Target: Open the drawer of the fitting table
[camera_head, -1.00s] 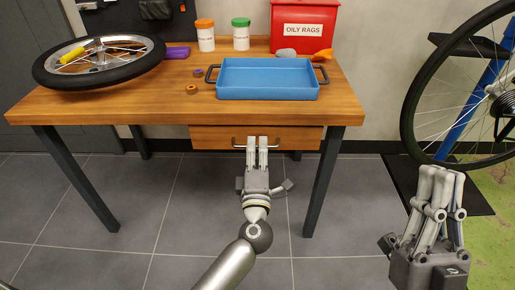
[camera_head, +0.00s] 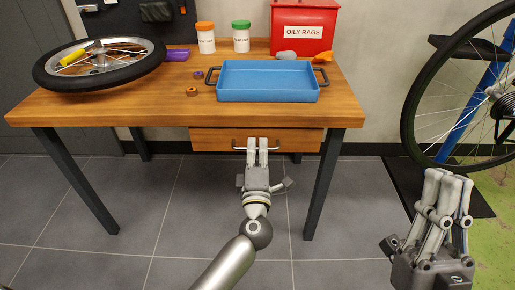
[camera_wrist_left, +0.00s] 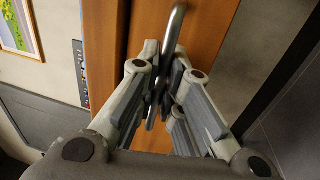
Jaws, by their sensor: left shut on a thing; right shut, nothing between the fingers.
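The fitting table (camera_head: 140,108) has a wooden top and dark legs. Its drawer (camera_head: 215,138) is under the front edge, with a metal bar handle (camera_head: 237,149). The drawer front is close under the table top; I cannot tell whether any gap shows behind it. My left gripper (camera_head: 257,146) is at the handle, its fingers shut on the bar. In the left wrist view the handle (camera_wrist_left: 178,22) runs between the fingers, in front of the wooden drawer front (camera_wrist_left: 205,35). My right gripper (camera_head: 447,178) is shut and empty at the lower right, away from the table.
On the table are a wheel (camera_head: 100,85), a blue tray (camera_head: 268,82), two bottles (camera_head: 206,38) (camera_head: 241,37) and a red oily rags bin (camera_head: 303,20). A bicycle wheel (camera_head: 407,115) on a stand is at right. The floor before the drawer is clear except for my arm.

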